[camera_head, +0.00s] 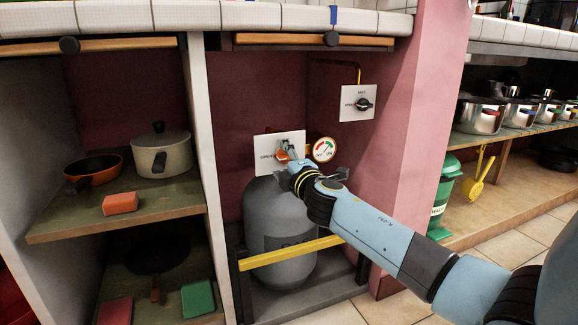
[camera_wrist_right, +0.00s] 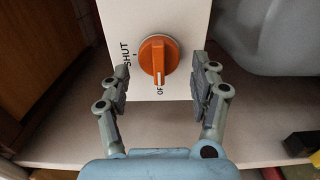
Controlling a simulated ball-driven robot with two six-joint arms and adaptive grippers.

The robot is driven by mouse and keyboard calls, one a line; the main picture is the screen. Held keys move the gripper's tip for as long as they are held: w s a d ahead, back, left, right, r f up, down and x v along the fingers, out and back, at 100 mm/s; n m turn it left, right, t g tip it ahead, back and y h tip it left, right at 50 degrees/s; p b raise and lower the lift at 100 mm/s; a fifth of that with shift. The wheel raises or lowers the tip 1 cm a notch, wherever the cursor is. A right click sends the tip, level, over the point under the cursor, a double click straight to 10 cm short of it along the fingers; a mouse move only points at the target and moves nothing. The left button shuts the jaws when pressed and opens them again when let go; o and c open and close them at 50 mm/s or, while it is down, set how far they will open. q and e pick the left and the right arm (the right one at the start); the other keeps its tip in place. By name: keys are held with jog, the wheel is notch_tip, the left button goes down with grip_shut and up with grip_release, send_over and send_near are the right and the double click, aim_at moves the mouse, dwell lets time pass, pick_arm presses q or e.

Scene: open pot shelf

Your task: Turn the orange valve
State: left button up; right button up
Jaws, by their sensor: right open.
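The orange valve (camera_wrist_right: 158,58) is a round knob with a raised grip bar on a white plate (camera_wrist_right: 116,22). A white mark on the bar points down at a partly visible label starting with "O"; "SHUT" is printed to the left. In the head view the valve (camera_head: 282,156) shows in part behind my right gripper (camera_head: 290,152). In the right wrist view my right gripper (camera_wrist_right: 161,76) is open and empty, with a finger on each side of the valve and a gap to it on both sides. My left gripper is not in view.
A grey gas cylinder (camera_head: 280,220) stands below the plate behind a yellow bar (camera_head: 290,253). A round gauge (camera_head: 324,149) is just right of the valve. A second plate with a black knob (camera_head: 363,104) is up to the right. A shelf divider (camera_head: 207,150) stands at left.

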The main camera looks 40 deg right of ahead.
jog(key=v, duration=1.1)
jog(key=shift+s, duration=0.35)
jog(key=shift+a, duration=0.15)
